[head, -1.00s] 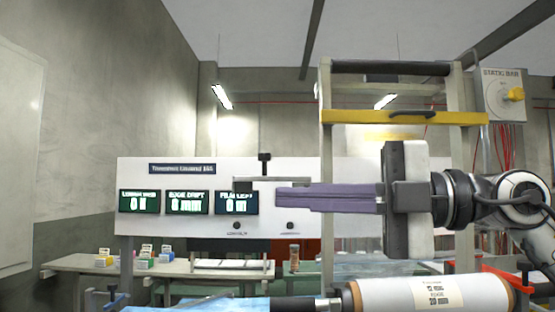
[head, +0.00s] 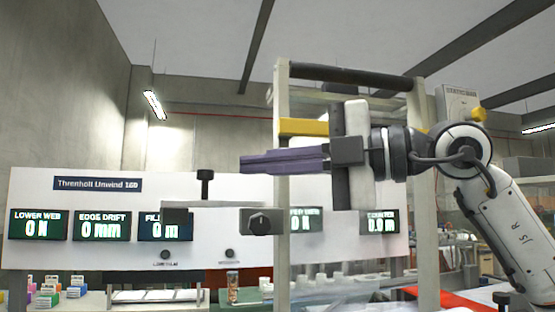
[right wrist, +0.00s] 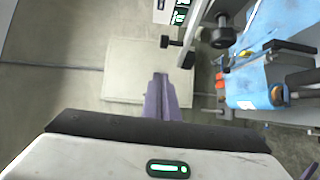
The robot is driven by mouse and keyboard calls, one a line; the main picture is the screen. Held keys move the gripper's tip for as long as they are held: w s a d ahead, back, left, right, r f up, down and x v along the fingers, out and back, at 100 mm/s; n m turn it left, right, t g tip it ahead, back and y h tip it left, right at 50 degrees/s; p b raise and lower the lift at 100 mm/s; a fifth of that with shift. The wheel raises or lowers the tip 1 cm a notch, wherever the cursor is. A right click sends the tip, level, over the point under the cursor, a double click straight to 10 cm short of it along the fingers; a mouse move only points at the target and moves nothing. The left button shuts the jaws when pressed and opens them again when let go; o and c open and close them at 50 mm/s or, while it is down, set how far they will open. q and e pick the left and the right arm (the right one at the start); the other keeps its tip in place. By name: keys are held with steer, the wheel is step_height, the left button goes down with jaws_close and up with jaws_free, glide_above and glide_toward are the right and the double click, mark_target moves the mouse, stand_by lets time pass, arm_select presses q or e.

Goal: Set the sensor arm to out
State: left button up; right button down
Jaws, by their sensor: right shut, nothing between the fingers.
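What looks like the sensor arm is a grey horizontal bar (head: 228,204) in front of the white display panel (head: 90,185). A black knob (head: 205,184) stands up from it and a dark block (head: 262,221) sits at its right end. My right gripper (head: 243,163) has long purple fingers, shut and empty, pointing left. In the head view its tips appear above and right of the knob, apart from it. In the right wrist view the fingers (right wrist: 160,85) point up the picture, with a small dark knob (right wrist: 166,42) beyond their tips. I cannot tell the arm's setting. My left gripper is not in view.
A tall frame with a yellow crossbar (head: 300,127) stands behind my right gripper. A bench with colored boxes (head: 48,290) lies below the panel. In the right wrist view, blue material (right wrist: 250,85) lies to the right, with bare floor (right wrist: 90,120) to the left.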

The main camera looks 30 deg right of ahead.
mark_target(209, 173)
steer(key=w+a+p, duration=0.2)
steer(key=w, duration=0.6)
steer(key=shift+a+f, duration=0.2)
steer(key=shift+a, duration=0.2)
steer(key=shift+w+a+b, duration=0.2)
steer(key=shift+w+a, duration=0.15)
steer(key=shift+w, duration=0.5)
steer(key=shift+w+a+b, duration=0.15)
steer(key=shift+w+a, duration=0.2)
steer(key=shift+w, duration=0.5)
